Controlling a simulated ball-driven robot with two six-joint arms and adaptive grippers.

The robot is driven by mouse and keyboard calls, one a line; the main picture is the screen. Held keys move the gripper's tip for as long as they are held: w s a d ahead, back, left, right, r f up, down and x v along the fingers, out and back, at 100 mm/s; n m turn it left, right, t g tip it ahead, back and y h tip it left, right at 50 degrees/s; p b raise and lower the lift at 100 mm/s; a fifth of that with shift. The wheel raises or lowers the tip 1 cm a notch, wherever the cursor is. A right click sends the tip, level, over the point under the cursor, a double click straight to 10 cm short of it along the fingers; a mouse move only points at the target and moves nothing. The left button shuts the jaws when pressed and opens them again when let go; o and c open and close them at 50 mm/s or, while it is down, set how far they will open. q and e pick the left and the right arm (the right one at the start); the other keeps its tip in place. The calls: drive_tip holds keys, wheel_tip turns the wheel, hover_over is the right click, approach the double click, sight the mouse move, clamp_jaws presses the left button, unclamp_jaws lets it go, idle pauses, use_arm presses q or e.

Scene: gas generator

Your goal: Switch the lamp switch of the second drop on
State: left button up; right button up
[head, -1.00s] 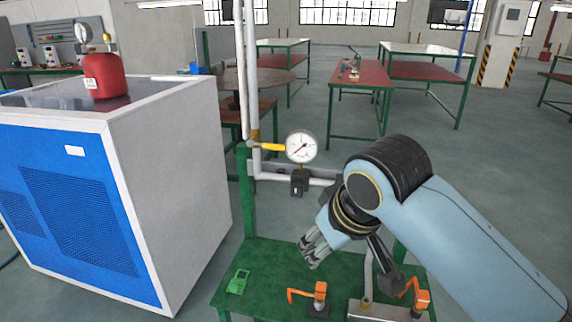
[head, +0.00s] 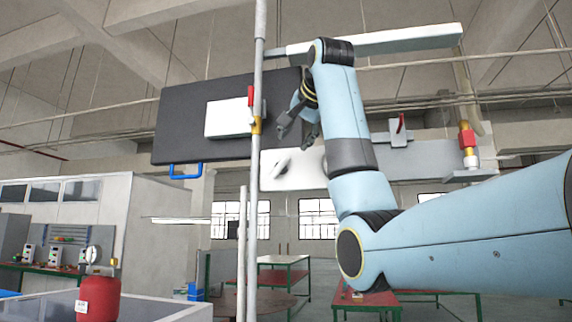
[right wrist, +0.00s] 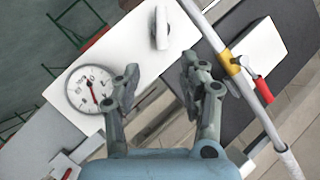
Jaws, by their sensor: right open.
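My right gripper (head: 298,130) is raised, its fingers pointing down and left in front of a white panel (head: 268,178). In the right wrist view the gripper (right wrist: 160,78) is open, with nothing between its fingers. The panel carries a pale raised knob or lever (head: 282,166), also seen beyond the fingertips in the right wrist view (right wrist: 162,28). I cannot tell whether this is the lamp switch. A round gauge (right wrist: 90,88) is on the panel, beside one finger. My left gripper is not in view.
A vertical pipe (head: 254,210) with a red-handled valve (head: 251,97) stands left of my right gripper. Behind it is a dark panel (head: 180,125) with a white box (head: 228,118). A grey unit with another red lever (head: 400,124) is right of my arm.

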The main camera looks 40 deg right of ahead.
sight(285, 160)
drive_tip(key=p+x, duration=0.2)
drive_tip(key=x, duration=0.2)
drive_tip(key=p+x, duration=0.2)
drive_tip(key=x, duration=0.3)
drive_tip(key=shift+w+d+r+p, duration=0.1)
drive_tip(key=shift+w+r+p, duration=0.05)
drive_tip(key=shift+w+p, duration=0.15)
drive_tip(key=shift+w+d+f, duration=0.2)
drive_tip(key=shift+w+f, duration=0.15)
drive_tip(key=shift+w, duration=0.2)
